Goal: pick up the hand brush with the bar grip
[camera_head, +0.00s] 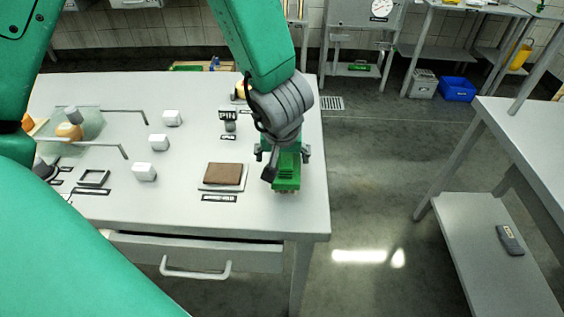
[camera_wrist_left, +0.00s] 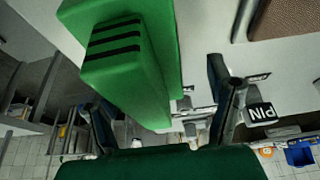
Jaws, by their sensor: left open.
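The hand brush (camera_head: 287,176) is green and lies near the right edge of the grey table, with pale bristles showing beneath it. In the left wrist view the brush (camera_wrist_left: 115,60) is a large green block with black stripes on its near end. My left gripper (camera_head: 287,160) is over the brush, with one finger on each side of it and the jaws open. In the left wrist view its dark fingers (camera_wrist_left: 160,95) stand apart, and the brush lies partly between them. I cannot tell if they touch it. My right gripper is not in view.
A brown block on a white board (camera_head: 207,187) lies left of the brush. A clear guard (camera_head: 85,125) is at the left. The table's right edge is close to the brush.

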